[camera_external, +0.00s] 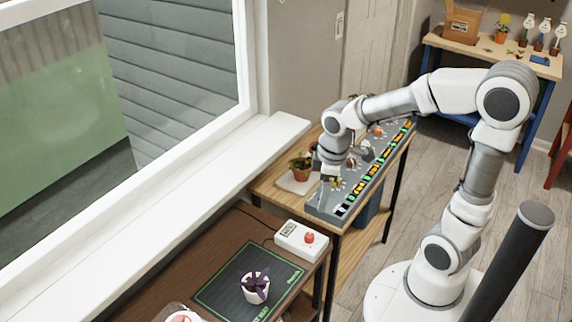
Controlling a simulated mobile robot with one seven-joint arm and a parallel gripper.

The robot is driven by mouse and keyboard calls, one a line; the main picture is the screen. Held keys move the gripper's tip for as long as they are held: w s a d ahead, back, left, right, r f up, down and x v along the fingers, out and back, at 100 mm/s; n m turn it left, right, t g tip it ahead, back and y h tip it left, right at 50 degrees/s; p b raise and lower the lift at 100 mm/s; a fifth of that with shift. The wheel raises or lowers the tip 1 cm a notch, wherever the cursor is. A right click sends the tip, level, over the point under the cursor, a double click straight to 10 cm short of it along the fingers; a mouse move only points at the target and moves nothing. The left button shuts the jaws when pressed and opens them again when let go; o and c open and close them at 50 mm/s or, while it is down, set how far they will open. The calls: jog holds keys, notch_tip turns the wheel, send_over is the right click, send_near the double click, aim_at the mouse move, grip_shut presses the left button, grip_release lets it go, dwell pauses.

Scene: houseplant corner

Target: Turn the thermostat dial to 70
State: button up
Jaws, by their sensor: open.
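My gripper (331,176) points down over the near part of a long grey panel (327,204). It is open; its fingers are small and dark here. I cannot tell whether they touch anything. The panel carries a row of green, yellow and orange marks and several small fittings. No dial marked 70 can be made out, and my wrist hides part of the panel. A white box (290,232) with a small display and a red knob (309,238) sits on the dark table, below and left of my gripper. I cannot tell whether either holds the thermostat dial.
A potted plant (301,166) stands on a pale tray left of my gripper. The window sill (190,190) runs along the left. A bench (490,52) with pots stands far right.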

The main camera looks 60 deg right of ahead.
jog(key=w+d+f+n+g+p, duration=0.1)
jog(key=w+d+f+n+g, duration=0.1)
jog(key=w+d+f+n, duration=0.4)
jog(key=b, duration=0.3)
send_near(309, 235)
jog(key=f, duration=0.9)
jog(key=shift+s+d, duration=0.1)
jog(key=shift+s, duration=0.15)
grip_shut()
